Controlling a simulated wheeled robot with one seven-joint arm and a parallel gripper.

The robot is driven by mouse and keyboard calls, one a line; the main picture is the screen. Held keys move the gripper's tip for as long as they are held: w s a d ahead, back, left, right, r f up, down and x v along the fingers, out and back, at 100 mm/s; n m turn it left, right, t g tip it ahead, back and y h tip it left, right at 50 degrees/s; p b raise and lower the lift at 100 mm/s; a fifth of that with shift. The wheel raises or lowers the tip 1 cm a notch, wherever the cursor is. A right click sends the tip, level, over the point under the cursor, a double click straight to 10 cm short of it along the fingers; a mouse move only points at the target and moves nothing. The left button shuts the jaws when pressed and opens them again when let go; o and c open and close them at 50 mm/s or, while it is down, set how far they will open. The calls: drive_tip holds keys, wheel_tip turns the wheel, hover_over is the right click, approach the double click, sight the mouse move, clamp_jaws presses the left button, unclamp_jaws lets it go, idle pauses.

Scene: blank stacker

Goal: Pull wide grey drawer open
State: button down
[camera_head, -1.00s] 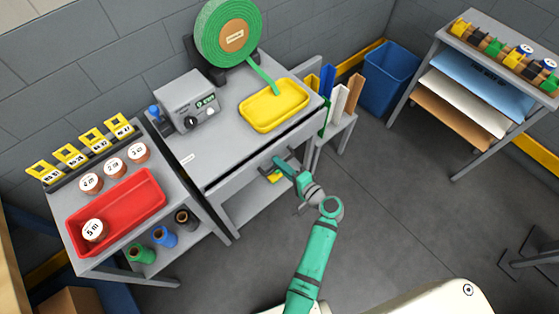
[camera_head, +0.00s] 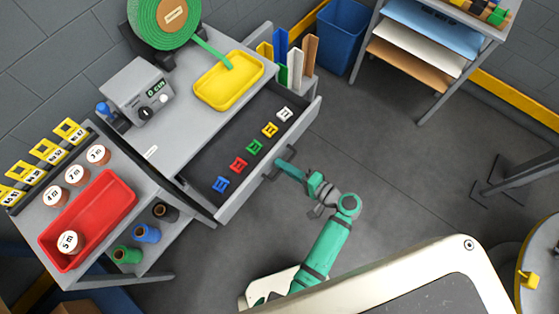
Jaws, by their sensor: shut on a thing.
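The wide grey drawer (camera_head: 212,166) under the grey bench stands pulled out, its dark inside showing. A row of coloured pieces lies in it: blue (camera_head: 221,184), red (camera_head: 238,163), green (camera_head: 254,147), yellow (camera_head: 270,129) and white (camera_head: 285,114). My gripper (camera_head: 277,166) is at the outer side of the drawer front (camera_head: 295,143), near its middle, shut on the drawer's handle. The handle itself is mostly hidden by the fingers.
A yellow tray (camera_head: 251,89), a grey device (camera_head: 139,93) and a green roll (camera_head: 159,22) stand on the bench top. A side table with a red tray (camera_head: 118,176) is at left. A blue bin (camera_head: 334,34) stands behind.

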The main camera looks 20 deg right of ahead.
drive_tip(key=shift+s+d, duration=0.1)
drive_tip(key=c, duration=2.1)
unclamp_jaws()
drive_tip(key=v, duration=1)
drive_tip(key=shift+s+d+r, duration=0.1)
drive_tip(key=shift+s+d, duration=0.1)
drive_tip(key=shift+s, duration=0.15)
